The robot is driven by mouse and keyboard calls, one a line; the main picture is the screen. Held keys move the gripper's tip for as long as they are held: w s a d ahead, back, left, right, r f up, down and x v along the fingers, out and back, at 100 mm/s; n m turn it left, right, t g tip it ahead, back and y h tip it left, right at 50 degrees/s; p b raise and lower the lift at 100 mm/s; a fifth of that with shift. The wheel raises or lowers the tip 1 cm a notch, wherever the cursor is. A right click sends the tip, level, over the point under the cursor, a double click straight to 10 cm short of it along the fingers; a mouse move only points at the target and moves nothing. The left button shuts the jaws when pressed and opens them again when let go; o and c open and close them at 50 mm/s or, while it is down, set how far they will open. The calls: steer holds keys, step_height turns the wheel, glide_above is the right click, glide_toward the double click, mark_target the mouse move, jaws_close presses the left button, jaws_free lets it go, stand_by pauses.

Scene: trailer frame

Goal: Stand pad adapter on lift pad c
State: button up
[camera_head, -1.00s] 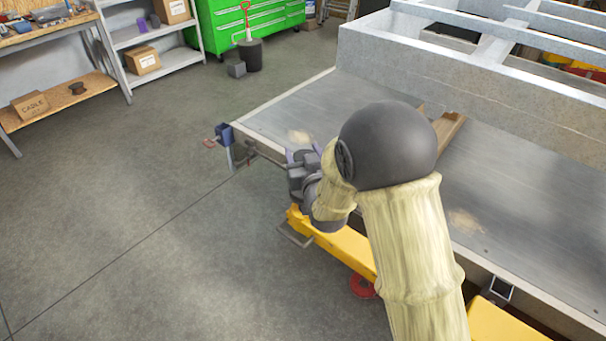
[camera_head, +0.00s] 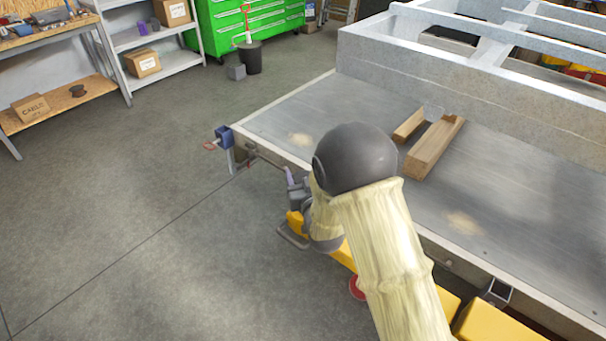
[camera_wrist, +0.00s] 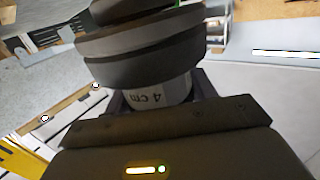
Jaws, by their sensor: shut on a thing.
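My gripper (camera_wrist: 160,115) is shut on the pad adapter (camera_wrist: 140,45), a dark ribbed disc on a light grey neck marked "4 cm". The adapter fills the top middle of the wrist view, and the marking looks upside down there. In the head view my gripper (camera_head: 299,196) is beside the near edge of the trailer deck, partly hidden by my arm. A yellow lift arm (camera_head: 347,256) runs below the deck edge. A red round pad (camera_head: 356,287) shows beside it, partly covered by my arm. I cannot tell which pad is c.
The grey trailer deck (camera_head: 520,225) stands close on the right, with two wooden blocks (camera_head: 436,147) on it. A blue bracket (camera_head: 224,137) sticks out at its corner. A yellow part (camera_head: 490,322) lies under the deck at lower right. The floor on the left is clear.

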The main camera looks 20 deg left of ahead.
steer(key=o, duration=1.2)
steer(key=shift+o, duration=0.2)
steer(key=b+v, duration=0.2)
steer(key=v, duration=1)
